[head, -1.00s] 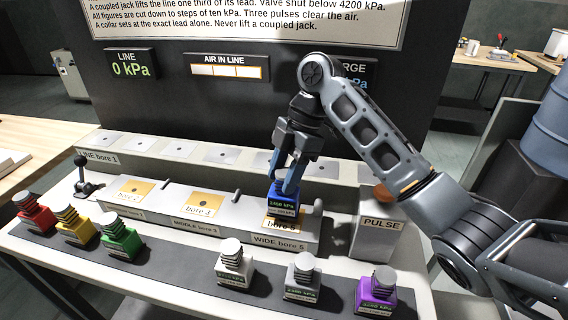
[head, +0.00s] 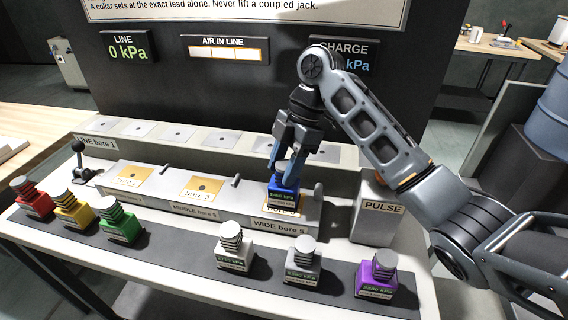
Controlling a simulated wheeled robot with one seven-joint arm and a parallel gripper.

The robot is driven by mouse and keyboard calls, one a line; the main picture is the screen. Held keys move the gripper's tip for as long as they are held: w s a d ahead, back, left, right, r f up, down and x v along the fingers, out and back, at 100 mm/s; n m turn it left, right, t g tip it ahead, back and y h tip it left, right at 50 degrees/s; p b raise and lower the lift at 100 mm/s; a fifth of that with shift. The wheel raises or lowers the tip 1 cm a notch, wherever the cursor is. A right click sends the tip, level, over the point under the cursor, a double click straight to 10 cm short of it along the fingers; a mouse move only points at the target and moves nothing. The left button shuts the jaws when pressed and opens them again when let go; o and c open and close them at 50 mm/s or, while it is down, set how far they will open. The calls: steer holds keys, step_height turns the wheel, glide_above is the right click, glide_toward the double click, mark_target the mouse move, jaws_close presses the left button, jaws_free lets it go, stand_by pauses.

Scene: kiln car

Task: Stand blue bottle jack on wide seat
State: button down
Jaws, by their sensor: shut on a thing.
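The blue bottle jack (head: 283,194) is upright at the wide seat (head: 284,213), labelled "WIDE bore 5", at the right end of the raised block. Its base overlaps the yellow plate of the seat. I cannot tell whether it touches the plate or hangs just above it. My gripper (head: 287,172) points down from above and is shut on the upper part of the blue jack. The fingers hide most of the jack's top.
Red (head: 32,200), yellow (head: 72,209) and green (head: 117,222) jacks stand front left. The PULSE box (head: 379,212) is right of the wide seat. The middle seat (head: 203,187) is empty.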

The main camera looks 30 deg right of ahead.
steer(key=shift+c, duration=2.2)
jaws_free()
step_height(320, 180, up, 14)
steer(key=p, duration=0.7)
steer(key=shift+p, duration=0.4)
